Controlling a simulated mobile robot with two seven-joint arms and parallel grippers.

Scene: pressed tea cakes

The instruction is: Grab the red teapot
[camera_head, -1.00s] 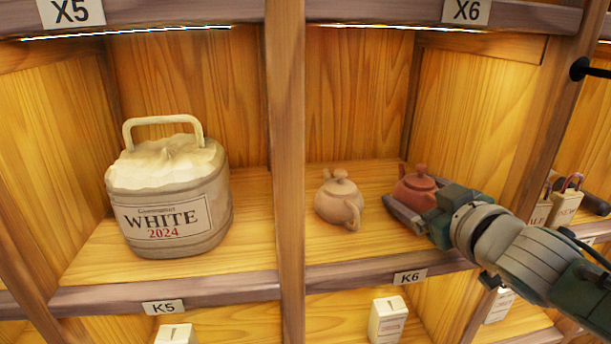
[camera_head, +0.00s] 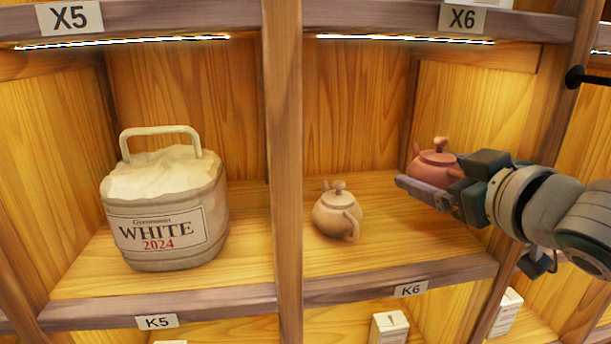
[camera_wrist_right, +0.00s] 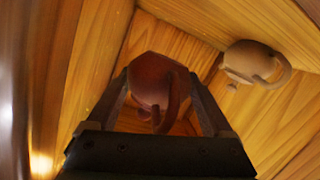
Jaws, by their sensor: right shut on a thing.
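The red teapot (camera_head: 438,164) is at the right side of the compartment labelled K6, between the fingers of my right gripper (camera_head: 428,186). It appears raised above the shelf board. In the right wrist view the teapot (camera_wrist_right: 152,80) sits between both fingers of the right gripper (camera_wrist_right: 160,95), which is shut on it. Its lower body is partly hidden by the near finger in the head view. My left gripper is not in view.
A beige teapot (camera_head: 337,212) stands left of the red one and shows in the right wrist view (camera_wrist_right: 252,62). A white-topped bag (camera_head: 165,215) fills much of compartment K5. A wooden divider (camera_head: 287,150) separates the compartments. The shelf's front edge (camera_head: 350,284) lies below.

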